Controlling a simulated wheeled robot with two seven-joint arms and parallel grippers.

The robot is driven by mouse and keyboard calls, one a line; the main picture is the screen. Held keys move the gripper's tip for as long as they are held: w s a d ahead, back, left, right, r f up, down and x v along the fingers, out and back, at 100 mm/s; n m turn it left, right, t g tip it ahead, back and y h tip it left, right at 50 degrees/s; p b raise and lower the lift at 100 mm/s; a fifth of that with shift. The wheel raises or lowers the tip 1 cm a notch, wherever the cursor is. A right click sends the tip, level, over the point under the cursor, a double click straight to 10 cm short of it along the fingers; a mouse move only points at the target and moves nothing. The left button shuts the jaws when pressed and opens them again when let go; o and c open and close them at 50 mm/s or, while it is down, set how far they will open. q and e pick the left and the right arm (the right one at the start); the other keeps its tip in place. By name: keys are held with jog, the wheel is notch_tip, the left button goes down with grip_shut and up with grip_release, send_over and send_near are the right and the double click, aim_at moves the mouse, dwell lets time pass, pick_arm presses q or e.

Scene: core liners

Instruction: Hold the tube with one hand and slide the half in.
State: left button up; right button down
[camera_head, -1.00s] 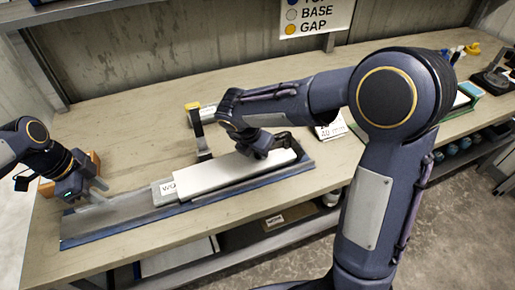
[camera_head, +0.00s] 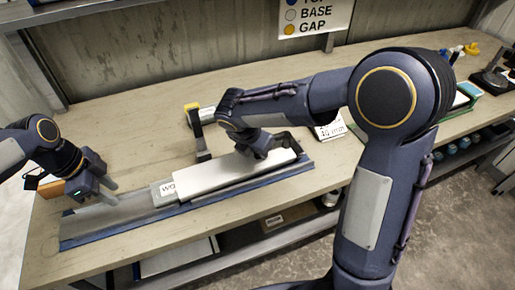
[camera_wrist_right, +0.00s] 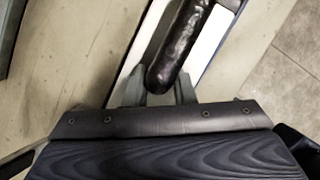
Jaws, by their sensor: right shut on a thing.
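A long white tube (camera_head: 210,178) lies along a blue-edged rail (camera_head: 85,240) on the bench. A grey half piece (camera_head: 130,207) with a white label lies in line with its left end. My right gripper (camera_head: 262,150) is down at the tube's right part. In the right wrist view my right gripper (camera_wrist_right: 160,92) has its fingers at the white tube (camera_wrist_right: 207,42), either side of a dark glossy rod (camera_wrist_right: 175,50); the exact contact is hidden. My left gripper (camera_head: 103,200) is at the grey piece's left end; its jaw gap is unclear.
A dark upright stand (camera_head: 198,135) with a yellow top is behind the tube. A brown block (camera_head: 50,188) sits behind my left gripper. White cards (camera_head: 330,130) lie to the right. The bench's back is mostly clear; its front edge is close to the rail.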

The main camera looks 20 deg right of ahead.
pick_arm(q)
jog(key=shift+f, duration=2.85)
jog(key=shift+f, duration=0.1)
